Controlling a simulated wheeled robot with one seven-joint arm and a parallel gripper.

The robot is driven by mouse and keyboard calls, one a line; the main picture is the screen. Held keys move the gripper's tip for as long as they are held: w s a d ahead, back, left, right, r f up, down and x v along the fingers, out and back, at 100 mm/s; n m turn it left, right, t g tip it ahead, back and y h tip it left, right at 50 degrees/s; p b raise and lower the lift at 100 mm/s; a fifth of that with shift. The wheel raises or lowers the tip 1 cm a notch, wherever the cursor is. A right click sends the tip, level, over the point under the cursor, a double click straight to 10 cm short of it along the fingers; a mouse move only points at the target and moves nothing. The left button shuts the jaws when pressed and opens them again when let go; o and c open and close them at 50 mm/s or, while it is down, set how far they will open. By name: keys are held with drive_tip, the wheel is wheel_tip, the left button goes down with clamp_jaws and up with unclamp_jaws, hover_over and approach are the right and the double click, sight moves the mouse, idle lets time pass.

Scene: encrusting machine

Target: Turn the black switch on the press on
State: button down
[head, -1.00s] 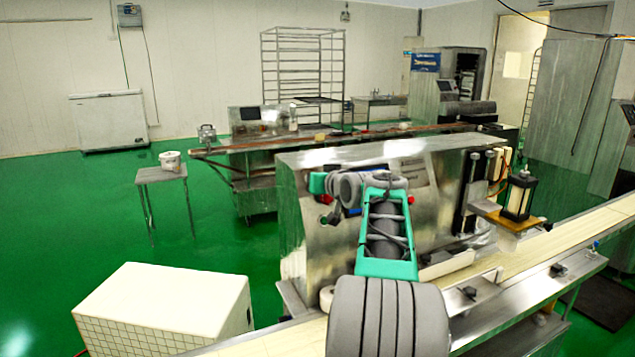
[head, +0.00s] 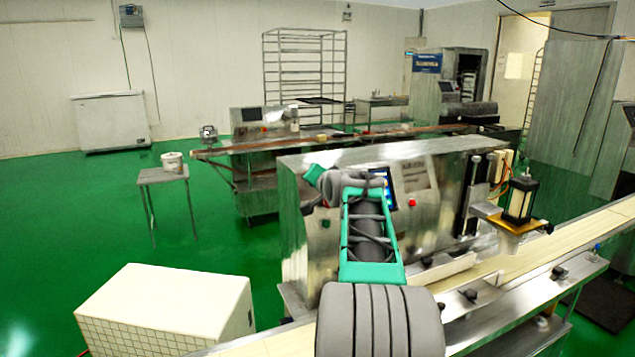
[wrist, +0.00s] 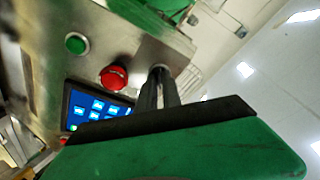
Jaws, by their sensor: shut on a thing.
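The press (head: 430,205) is a large steel machine with a front control panel, in the middle of the head view. In the wrist view its panel (wrist: 130,35) shows a green button (wrist: 77,43), a red button (wrist: 114,77) and a lit blue screen (wrist: 95,108). My gripper (wrist: 159,75) has its two dark fingers close together against the panel, beside the red button. They are shut on the black switch, which the fingers mostly hide; only a silvery rim shows at their tips. In the head view my gripper (head: 308,207) is at the press's left end.
A conveyor (head: 590,230) runs along the press's front, with a press head (head: 518,205) above it at the right. A white tiled box (head: 165,315) stands at the lower left. A small table (head: 163,176) with a white tub stands on open green floor.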

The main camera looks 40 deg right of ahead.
drive_tip(key=shift+r, duration=0.1)
idle(0.3)
drive_tip(key=c, duration=1.5)
unclamp_jaws()
drive_tip(key=shift+s, duration=0.1)
drive_tip(key=b+v, duration=0.1)
drive_tip(key=v, duration=0.6)
drive_tip(key=shift+s+a+r+b, duration=0.1)
drive_tip(key=shift+s+a+b, duration=0.05)
drive_tip(key=shift+s+b, duration=0.15)
